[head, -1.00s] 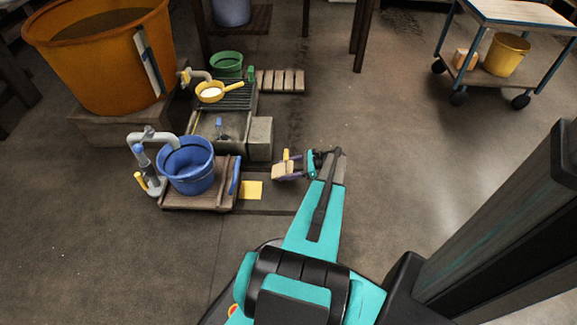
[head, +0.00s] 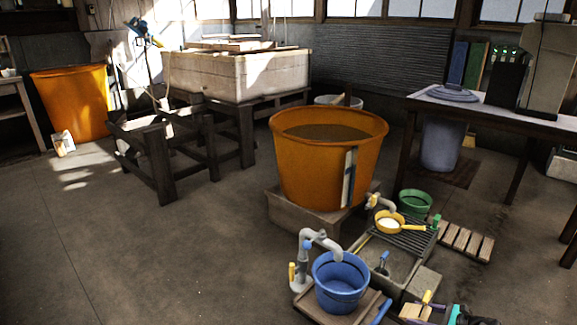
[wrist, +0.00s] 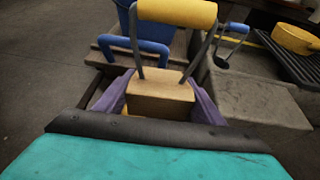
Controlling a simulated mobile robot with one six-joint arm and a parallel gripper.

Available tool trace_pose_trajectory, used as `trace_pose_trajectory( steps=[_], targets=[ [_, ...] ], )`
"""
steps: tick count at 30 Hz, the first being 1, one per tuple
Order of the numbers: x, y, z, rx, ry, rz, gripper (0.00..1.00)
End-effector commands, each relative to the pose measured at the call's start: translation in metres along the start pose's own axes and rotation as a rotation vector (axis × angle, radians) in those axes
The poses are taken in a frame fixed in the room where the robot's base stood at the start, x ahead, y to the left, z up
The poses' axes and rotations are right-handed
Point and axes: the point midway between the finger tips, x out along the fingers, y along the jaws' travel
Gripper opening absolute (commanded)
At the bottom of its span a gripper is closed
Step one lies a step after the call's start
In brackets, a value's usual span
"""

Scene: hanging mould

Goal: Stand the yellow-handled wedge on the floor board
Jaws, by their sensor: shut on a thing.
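The yellow-handled wedge (wrist: 162,93) is a pale wooden block with a yellow grip on two dark metal arms. My gripper (wrist: 160,100) is shut on it, with a purple finger on each side of the block. In the head view the wedge (head: 414,311) and my gripper (head: 440,312) show at the bottom edge, right of the blue bucket. The block hides most of the floor beneath it in the wrist view. A little yellow shows below the block there. I cannot make out the floor board clearly in either current view.
The blue bucket (head: 341,283) stands on a low wooden platform (head: 309,303) with a blue-handled tool beside it. A grey stone block (wrist: 254,104) lies close to the right of the wedge. A large orange tub (head: 325,165) stands behind. Open floor lies to the left.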

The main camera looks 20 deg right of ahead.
Motion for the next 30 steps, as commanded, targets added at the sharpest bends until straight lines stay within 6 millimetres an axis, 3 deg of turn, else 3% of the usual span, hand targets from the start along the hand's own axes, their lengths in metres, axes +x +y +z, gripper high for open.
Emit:
trace_pose_trajectory(
  steps=[1,14,23,30],
  targets=[
    [0.009,0.003,0.023,-0.008,-0.001,0.01,0.36],
    [0.075,0.028,0.173,-0.036,-0.001,0.078,0.36],
    [0.118,0.067,0.271,-0.054,-0.001,0.124,0.36],
    [0.149,0.109,0.344,-0.069,-0.001,0.159,0.36]
  ],
)
